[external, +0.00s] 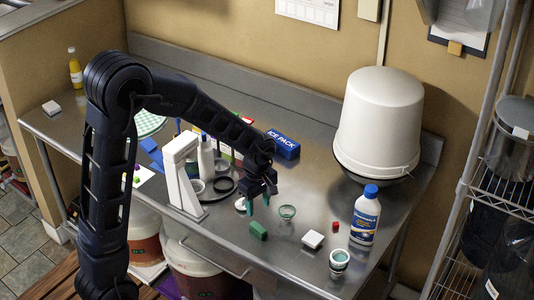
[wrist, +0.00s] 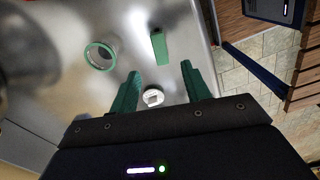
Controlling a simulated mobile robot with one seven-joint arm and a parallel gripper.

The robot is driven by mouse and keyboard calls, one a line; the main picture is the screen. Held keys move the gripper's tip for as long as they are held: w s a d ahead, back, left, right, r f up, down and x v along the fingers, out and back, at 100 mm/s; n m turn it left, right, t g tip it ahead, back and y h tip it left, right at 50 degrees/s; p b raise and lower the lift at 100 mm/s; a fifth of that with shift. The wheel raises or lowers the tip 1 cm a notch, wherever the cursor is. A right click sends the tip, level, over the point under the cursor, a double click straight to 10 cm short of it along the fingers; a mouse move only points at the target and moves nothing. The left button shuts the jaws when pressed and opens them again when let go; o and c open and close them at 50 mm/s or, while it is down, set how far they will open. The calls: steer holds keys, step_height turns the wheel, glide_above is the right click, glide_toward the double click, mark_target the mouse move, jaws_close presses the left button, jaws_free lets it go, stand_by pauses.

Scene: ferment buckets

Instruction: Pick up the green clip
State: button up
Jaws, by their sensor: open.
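The green clip (external: 258,230) is a small green block lying on the steel table near its front edge. In the wrist view the clip (wrist: 159,46) lies ahead of the fingertips, roughly in line with the gap between them. My gripper (external: 259,205) is open and empty above the table, just behind the clip in the external view. Its two teal fingers (wrist: 161,72) stand apart in the wrist view and do not touch the clip.
A green-rimmed clear cup (external: 287,212) stands right of the clip; it also shows in the wrist view (wrist: 100,55). A small white round item (wrist: 153,97) lies between the fingers. A white block (external: 313,239), a jar (external: 339,261) and a blue-capped bottle (external: 364,217) stand further right.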

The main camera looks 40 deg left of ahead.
mark_target(258, 227)
step_height(258, 227, down, 11)
steer(key=shift+a+r, duration=0.1)
steer(key=shift+r, duration=0.05)
stand_by(0.5)
jaws_close()
steer(key=shift+r, duration=0.15)
